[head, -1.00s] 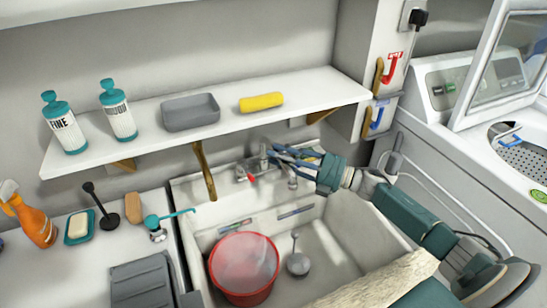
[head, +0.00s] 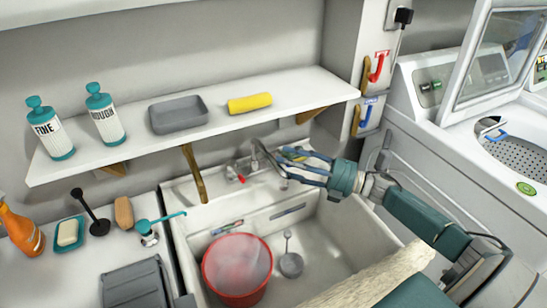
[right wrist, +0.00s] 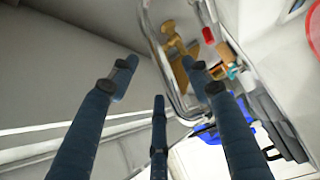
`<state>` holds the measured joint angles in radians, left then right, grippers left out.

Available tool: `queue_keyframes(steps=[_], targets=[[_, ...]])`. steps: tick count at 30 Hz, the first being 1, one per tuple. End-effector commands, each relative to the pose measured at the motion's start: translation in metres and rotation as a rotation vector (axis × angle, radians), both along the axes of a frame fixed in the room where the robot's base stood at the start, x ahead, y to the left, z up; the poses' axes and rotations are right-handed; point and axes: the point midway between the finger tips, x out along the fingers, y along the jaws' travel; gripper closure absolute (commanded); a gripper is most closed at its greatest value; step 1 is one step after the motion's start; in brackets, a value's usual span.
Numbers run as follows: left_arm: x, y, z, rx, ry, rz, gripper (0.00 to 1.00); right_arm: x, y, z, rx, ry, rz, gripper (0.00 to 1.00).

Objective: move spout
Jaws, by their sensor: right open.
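The metal spout (head: 259,150) rises from the tap at the back wall of the sink and curves toward my right gripper. My right gripper (head: 290,163) is open, its blue fingers spread just right of the spout, above the back of the sink. The fingers partly hide the tap's right side. In the right wrist view the spout is a bent shiny tube (right wrist: 153,48) beyond the open fingers (right wrist: 158,75), nearest the right-hand finger. Nothing is between the fingers. I cannot tell whether a finger touches the spout. My left gripper is not in view.
A wooden-handled brush (head: 194,172) hangs left of the tap. A white machine (head: 440,120) stands right.

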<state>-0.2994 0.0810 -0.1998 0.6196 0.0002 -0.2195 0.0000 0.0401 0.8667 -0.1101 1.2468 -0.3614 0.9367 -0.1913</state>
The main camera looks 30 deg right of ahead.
Motion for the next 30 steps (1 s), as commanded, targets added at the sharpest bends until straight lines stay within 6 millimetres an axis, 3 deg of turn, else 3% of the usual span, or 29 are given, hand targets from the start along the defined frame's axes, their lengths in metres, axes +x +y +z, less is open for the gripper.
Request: queue_keyframes(steps=[3, 10, 30], targets=[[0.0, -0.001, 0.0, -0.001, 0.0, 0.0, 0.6, -0.02, -0.017, -0.004, -0.002, 0.004, -0.001, 0.52], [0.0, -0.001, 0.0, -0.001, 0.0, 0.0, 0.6, -0.043, -0.037, -0.006, -0.001, 0.002, -0.001, 0.52], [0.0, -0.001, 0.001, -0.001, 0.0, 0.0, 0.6, -0.048, -0.04, -0.004, 0.0, 0.0, 0.001, 0.52]])
